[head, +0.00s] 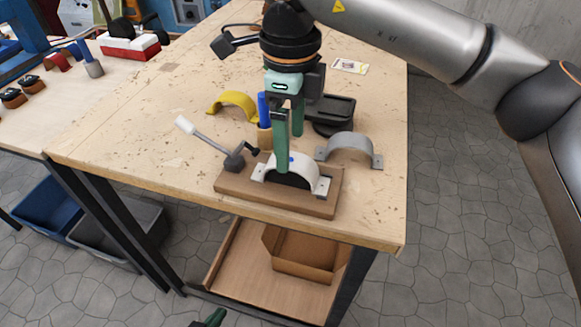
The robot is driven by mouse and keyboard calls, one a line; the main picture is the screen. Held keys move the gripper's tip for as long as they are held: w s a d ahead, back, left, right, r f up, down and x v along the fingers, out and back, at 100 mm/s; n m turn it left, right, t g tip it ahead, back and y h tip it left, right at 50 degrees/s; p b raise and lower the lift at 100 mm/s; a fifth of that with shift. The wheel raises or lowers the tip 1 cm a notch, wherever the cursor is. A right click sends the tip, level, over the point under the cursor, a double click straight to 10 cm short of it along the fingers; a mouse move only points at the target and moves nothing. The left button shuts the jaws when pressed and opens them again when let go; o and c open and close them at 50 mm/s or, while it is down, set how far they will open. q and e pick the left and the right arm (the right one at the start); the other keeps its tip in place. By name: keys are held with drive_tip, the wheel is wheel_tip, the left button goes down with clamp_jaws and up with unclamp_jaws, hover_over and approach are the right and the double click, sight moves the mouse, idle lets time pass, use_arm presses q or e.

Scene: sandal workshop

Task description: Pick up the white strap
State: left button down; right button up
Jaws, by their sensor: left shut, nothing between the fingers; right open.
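The white strap (309,169) is an arch over a dark rounded form on a wooden base block (270,196) near the table's front edge. It has pale flat end tabs and a small blue mark. My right gripper (289,150) comes down from above, with its green fingers apart. One finger overlaps the front of the strap in the picture; the other is further back. I cannot tell whether they touch it, and part of the strap is hidden. My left gripper (209,319) only just shows at the bottom edge, away from the strap, shut and empty.
A lever with a white handle (184,124) stands at the block's left. A yellow strap (232,101), a grey strap (350,145), a blue-topped tool (263,106) and a black device (333,108) are close by. The table's right side is mostly clear.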

wheel_tip(320, 180, down, 5)
drive_tip(key=shift+w+f, duration=0.1)
drive_tip(key=shift+w, duration=0.05)
drive_tip(key=shift+c, duration=0.2)
clamp_jaws()
idle(0.6)
